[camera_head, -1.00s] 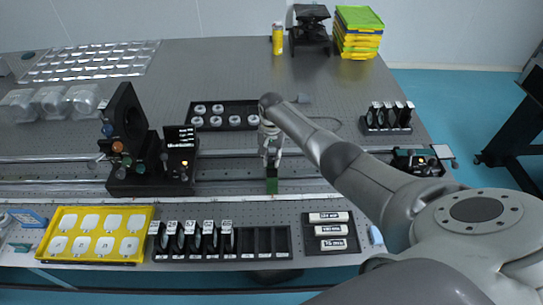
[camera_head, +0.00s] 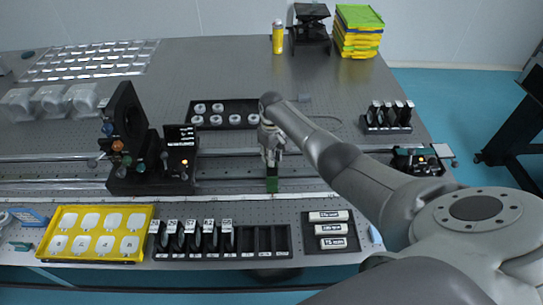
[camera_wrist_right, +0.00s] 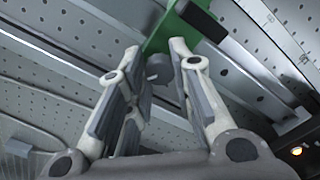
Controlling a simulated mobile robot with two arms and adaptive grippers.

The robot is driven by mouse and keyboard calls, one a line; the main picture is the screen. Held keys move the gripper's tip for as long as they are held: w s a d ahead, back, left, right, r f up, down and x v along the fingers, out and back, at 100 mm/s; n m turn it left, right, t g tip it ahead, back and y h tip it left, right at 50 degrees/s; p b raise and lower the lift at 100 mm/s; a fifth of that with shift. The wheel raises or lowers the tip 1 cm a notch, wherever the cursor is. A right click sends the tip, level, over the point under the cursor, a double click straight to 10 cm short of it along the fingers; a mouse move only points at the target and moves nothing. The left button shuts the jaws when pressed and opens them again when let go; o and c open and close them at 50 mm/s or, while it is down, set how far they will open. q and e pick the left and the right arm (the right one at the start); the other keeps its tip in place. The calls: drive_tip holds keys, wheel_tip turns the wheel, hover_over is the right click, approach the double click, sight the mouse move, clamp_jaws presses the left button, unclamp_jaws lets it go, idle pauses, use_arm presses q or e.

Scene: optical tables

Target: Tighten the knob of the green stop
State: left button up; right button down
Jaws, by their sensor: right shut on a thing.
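The green stop (camera_head: 272,185) sits on the rail in the middle of the table. In the right wrist view the stop (camera_wrist_right: 160,38) is a green block with a dark part at its upper right. Its round grey knob (camera_wrist_right: 158,69) shows between my fingers. My right gripper (camera_head: 270,163) is at the stop's far side in the head view. In the wrist view my right gripper (camera_wrist_right: 160,60) has its fingertips around the knob and is shut on it. The finger contact is partly hidden. My left gripper is not in view.
A black optical mount (camera_head: 130,145) stands on the rails to the left. A small device (camera_head: 418,161) is at their right end. In front are a yellow tray (camera_head: 146,240), a black rack (camera_head: 285,256) and a labelled box (camera_head: 331,246). A tray of round parts (camera_head: 253,104) lies behind.

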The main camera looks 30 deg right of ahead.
drive_tip(key=n, duration=0.6)
drive_tip(key=shift+s+f+n+b, duration=0.1)
drive_tip(key=shift+n+b, duration=0.2)
idle(0.5)
drive_tip(key=c, duration=1.2)
unclamp_jaws()
drive_tip(key=shift+d, duration=0.1)
drive_tip(key=shift+c, duration=0.2)
drive_tip(key=shift+r, duration=0.35)
wheel_tip(320, 180, up, 11)
drive_tip(key=shift+r, duration=0.2)
